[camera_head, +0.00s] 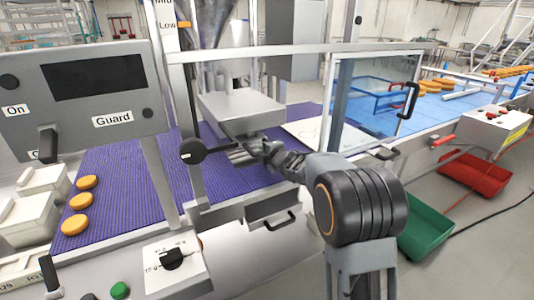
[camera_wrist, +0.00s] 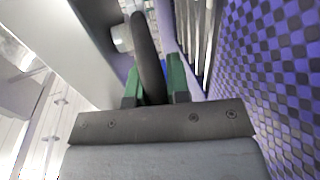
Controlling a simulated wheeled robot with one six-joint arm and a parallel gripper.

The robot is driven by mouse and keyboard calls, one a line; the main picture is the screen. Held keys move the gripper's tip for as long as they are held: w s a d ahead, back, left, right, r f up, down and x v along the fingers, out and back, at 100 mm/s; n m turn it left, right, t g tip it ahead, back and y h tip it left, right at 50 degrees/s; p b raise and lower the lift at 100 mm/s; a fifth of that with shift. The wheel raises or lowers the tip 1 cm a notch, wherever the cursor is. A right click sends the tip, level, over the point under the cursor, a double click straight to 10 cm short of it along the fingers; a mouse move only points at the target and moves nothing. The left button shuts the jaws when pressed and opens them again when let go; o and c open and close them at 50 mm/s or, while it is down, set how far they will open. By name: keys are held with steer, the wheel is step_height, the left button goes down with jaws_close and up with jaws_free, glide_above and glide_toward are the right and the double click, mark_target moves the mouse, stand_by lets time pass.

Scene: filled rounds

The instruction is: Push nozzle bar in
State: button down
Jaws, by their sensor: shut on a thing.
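The nozzle bar looks to be the grey metal block (camera_head: 242,108) above the purple belt, behind the frame opening, with silver tubes (camera_head: 240,155) under it. The tubes also show in the wrist view (camera_wrist: 195,35), just right of my fingers. My gripper (camera_head: 262,148) reaches through the opening to the block's near lower side. In the wrist view its green fingers (camera_wrist: 155,80) are shut on a black curved handle (camera_wrist: 147,50). A pale round mount (camera_wrist: 122,38) sits left of the handle. How far the bar sits in cannot be told.
The purple belt (camera_head: 110,180) runs below, with orange rounds (camera_head: 76,224) at left. A black lever (camera_head: 193,151) stands left of my gripper. The clear guard door (camera_head: 370,95) with a black handle stands open at right. A metal frame rail (camera_head: 300,50) crosses above my arm.

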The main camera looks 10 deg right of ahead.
steer(key=shift+r, duration=0.2)
steer(key=c, duration=1.5)
jaws_free()
steer(key=shift+o, duration=0.6)
steer(key=shift+w+a+f, duration=0.1)
steer(key=shift+w+f, duration=0.05)
steer(key=shift+w, duration=0.1)
steer(key=shift+o, duration=1.4)
steer(key=shift+s, duration=0.1)
steer(key=v, duration=1.3)
steer(key=shift+s, duration=0.35)
